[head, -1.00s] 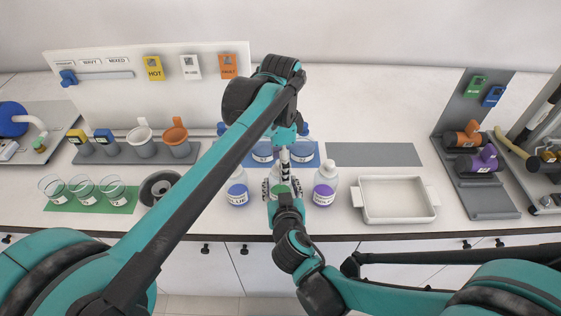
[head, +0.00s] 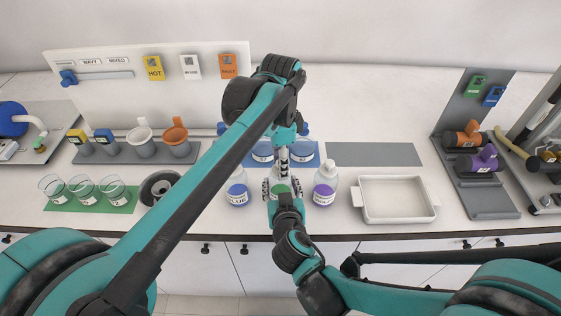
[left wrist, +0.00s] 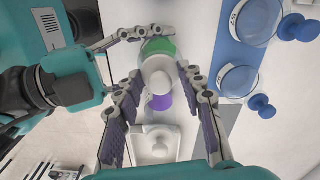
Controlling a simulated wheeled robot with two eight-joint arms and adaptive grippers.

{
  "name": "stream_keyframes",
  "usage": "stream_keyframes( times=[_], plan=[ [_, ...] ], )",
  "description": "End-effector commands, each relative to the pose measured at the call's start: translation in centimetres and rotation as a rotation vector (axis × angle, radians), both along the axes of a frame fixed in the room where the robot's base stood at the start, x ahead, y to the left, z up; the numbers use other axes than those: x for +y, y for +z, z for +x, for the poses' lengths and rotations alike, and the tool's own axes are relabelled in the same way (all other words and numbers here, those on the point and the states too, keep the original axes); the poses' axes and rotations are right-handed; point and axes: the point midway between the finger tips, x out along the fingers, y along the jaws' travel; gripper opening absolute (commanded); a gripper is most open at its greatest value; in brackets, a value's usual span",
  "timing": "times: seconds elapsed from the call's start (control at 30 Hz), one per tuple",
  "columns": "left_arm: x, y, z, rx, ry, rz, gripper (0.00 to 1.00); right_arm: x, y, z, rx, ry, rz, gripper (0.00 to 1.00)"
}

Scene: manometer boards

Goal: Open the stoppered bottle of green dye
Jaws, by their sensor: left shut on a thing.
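The green dye bottle (head: 280,188) stands on the bench between a blue and a purple bottle, mostly hidden by my arms. In the left wrist view its green body (left wrist: 160,46) shows beneath a white stopper (left wrist: 158,83). My left gripper (head: 283,166) reaches it from above. In the left wrist view its fingers (left wrist: 160,74) are shut on the stopper, one on each side. My right gripper (head: 282,187) is at the bottle from the front, with a finger on either side. Whether those fingers touch the glass is hidden.
The blue bottle (head: 238,192) and purple bottle (head: 324,192) stand close on either side. A blue mat (head: 250,162) with glassware lies behind. A white tray (head: 397,217) stands to the right, and a green mat with beakers (head: 112,190) to the left. The grey mat (head: 374,154) is bare.

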Motion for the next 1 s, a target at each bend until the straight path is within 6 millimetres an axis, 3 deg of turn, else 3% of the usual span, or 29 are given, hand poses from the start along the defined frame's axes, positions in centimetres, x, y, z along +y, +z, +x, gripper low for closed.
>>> stream_keyframes(
  times=[1.0],
  plan=[
    [0.0,2.2,0.0,0.0,0.0,0.0,0.04,0.0,0.0,0.0,0.001,-0.001,0.0,0.02]
  ],
)
